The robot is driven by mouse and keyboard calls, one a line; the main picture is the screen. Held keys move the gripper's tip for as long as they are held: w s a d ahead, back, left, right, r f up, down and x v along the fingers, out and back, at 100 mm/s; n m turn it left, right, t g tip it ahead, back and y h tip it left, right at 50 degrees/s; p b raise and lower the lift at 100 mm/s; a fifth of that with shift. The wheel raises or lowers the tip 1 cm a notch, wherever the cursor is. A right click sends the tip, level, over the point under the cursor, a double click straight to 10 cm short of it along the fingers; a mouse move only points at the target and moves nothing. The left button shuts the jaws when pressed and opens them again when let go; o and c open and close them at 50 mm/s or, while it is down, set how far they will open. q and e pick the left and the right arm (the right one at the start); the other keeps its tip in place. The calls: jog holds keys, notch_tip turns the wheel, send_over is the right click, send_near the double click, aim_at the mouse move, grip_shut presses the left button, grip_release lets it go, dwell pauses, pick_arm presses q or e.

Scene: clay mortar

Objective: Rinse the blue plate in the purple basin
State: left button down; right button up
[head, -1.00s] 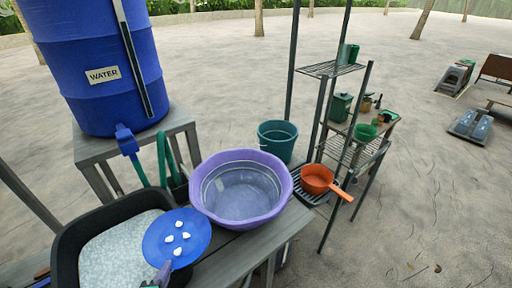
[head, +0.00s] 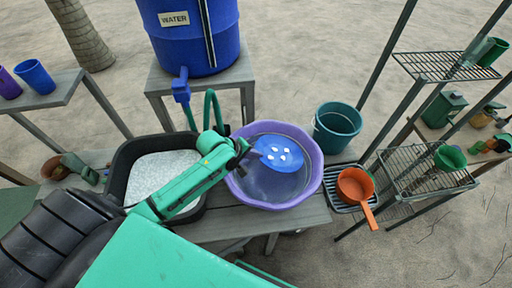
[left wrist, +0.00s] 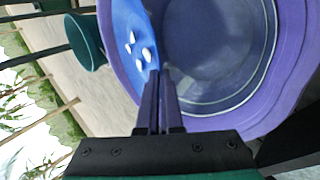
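The blue plate (head: 279,153) has several white lumps on its face. My left gripper (head: 248,153) is shut on the plate's near left edge and holds it over the far part of the purple basin (head: 312,185). In the left wrist view the two fingers (left wrist: 160,75) are closed together at the rim of the plate (left wrist: 131,22), which is seen at a steep slant against the basin (left wrist: 262,118). Whether the plate touches the basin's inside is unclear. The basin holds what looks like clear water. My right gripper is not in view.
A black tub (head: 127,160) of pale, foamy contents is left of the basin, partly behind my left arm. The blue water barrel (head: 205,48) with tap stands behind. A teal bucket (head: 337,128), an orange pan (head: 355,186) and wire shelves (head: 428,180) are right.

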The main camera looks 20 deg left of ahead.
pick_arm(q)
notch_tip(320, 180, down, 12)
jog(key=b, duration=1)
jog(key=shift+w, duration=0.15)
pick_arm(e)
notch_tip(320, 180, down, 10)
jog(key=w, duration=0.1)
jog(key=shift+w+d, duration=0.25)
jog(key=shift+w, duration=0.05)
pick_arm(q)
jog(key=shift+r, duration=0.1)
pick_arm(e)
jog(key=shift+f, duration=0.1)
pick_arm(q)
jog(key=shift+f, duration=0.2)
jog(key=shift+f, duration=0.35)
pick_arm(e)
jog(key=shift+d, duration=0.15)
